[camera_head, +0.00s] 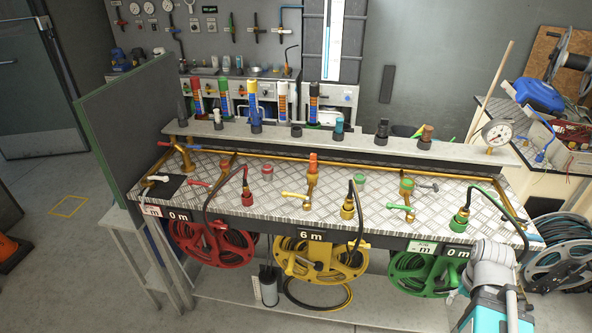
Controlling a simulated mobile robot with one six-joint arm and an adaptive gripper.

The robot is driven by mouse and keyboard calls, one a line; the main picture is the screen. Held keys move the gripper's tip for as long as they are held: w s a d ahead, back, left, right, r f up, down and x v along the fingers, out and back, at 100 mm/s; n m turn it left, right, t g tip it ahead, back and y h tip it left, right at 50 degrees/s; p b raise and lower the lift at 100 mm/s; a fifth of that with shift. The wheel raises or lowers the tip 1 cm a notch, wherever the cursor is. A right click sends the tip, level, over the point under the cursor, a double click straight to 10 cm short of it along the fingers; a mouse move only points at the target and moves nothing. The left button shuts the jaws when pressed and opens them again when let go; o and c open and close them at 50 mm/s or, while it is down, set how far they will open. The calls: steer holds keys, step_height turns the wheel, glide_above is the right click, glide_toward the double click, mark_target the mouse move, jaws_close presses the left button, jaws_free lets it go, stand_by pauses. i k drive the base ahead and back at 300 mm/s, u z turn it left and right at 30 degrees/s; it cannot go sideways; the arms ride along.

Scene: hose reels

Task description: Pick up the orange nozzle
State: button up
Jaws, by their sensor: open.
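I cannot tell for sure which thing is the orange nozzle. A brownish-orange nozzle (425,136) stands upright at the right end of the raised grey shelf (360,137). A bright orange-red cap (313,162) sits on a brass fitting at the middle of the checker-plate bench (330,198). Part of my arm, grey with teal, shows at the bottom right. My gripper's fingers do not show, and nothing is seen touching either orange piece.
Several other nozzles stand along the shelf, including a teal one (338,128). Red (212,245), yellow (318,260) and green (425,270) hose reels hang below the bench. Hoses arch above it. A green-edged dark panel (125,135) stands at the left. A gauge (496,133) is at the right.

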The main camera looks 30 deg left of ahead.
mark_target(313, 161)
steer(key=u, duration=0.65)
steer(key=i, duration=0.6)
steer(key=z, duration=0.1)
steer(key=k, duration=0.6)
steer(key=u, duration=0.1)
steer(key=i, duration=0.35)
steer(key=u, duration=0.05)
